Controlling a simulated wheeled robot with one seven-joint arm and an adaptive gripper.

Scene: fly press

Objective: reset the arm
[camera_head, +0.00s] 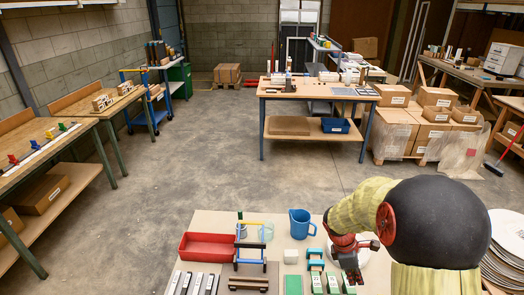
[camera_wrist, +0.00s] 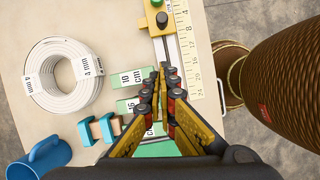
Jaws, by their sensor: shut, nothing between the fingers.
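My gripper (camera_head: 354,272) hangs over the right part of the near table (camera_head: 222,221) in the head view, at the end of my yellow-sleeved arm. In the wrist view its fingers (camera_wrist: 163,72) are shut with nothing between them. They point down above green blocks labelled in cm (camera_wrist: 130,77) and a rail with a yellow slider (camera_wrist: 157,20). I cannot tell the exact height above the blocks. The fingers hide parts of the blocks and the rail.
A white cable coil (camera_wrist: 46,83), a blue mug (camera_wrist: 42,160) and a ruler (camera_wrist: 185,45) lie around the gripper. A red tray (camera_head: 207,247) sits at the table's left. Stacked discs (camera_head: 505,262) stand at right. Open floor (camera_head: 215,160) lies beyond the table.

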